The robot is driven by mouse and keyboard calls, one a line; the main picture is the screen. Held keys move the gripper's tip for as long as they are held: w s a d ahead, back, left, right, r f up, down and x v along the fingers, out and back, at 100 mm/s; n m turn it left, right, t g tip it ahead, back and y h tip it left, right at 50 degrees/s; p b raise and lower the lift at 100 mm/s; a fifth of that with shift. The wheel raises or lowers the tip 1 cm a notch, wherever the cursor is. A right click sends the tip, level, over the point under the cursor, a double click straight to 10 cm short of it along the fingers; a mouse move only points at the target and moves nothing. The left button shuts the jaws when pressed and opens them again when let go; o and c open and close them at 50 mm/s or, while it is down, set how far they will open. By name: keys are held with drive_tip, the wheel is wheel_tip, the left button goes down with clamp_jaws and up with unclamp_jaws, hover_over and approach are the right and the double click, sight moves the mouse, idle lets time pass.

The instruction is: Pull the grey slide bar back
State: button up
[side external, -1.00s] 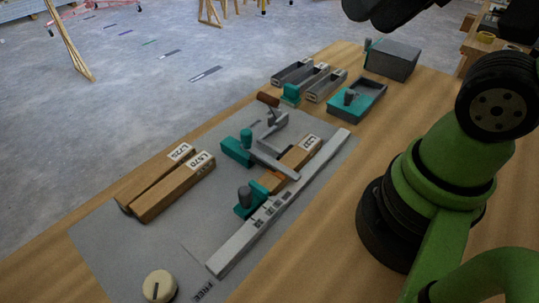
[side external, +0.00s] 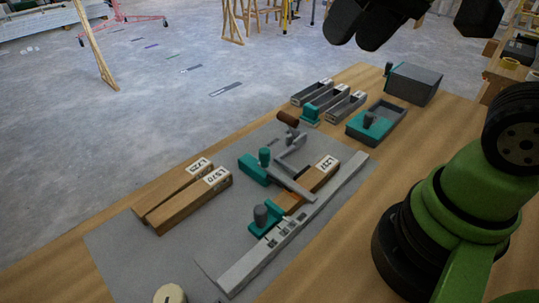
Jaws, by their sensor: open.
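A long light grey bar (side external: 250,265) with several small labels lies diagonally along the right side of the grey mat (side external: 125,258). A shorter grey bar (side external: 287,181) crosses the mat's middle, beside a teal block with a knob (side external: 258,168), and reaches over or against a wooden block marked L237 (side external: 321,176). I cannot tell which of the two is the slide bar. A teal block with a dark grey knob (side external: 264,217) sits against the long bar. Dark parts of my arm hang at the top edge, apart from the bars.
Two wooden blocks, L225 (side external: 178,190) and L570 (side external: 195,203), lie on the mat's left. Grey trays (side external: 345,106), a teal-edged tray (side external: 385,126) and a grey box (side external: 414,83) stand at the back. A round cream knob (side external: 170,294) is at the bottom edge.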

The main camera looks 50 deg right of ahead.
drive_tip(key=w+a+f+g, duration=0.1)
drive_tip(key=w+f+g, duration=0.2)
drive_tip(key=w+f, duration=0.35)
drive_tip(key=n+g+h, duration=0.1)
drive_tip(key=g+h, duration=0.1)
approach(265, 150)
drive_tip(key=shift+d, duration=0.1)
wheel_tip(265, 150, down, 10)
drive_tip(key=shift+f, duration=0.25)
drive_tip(key=shift+c, duration=0.5)
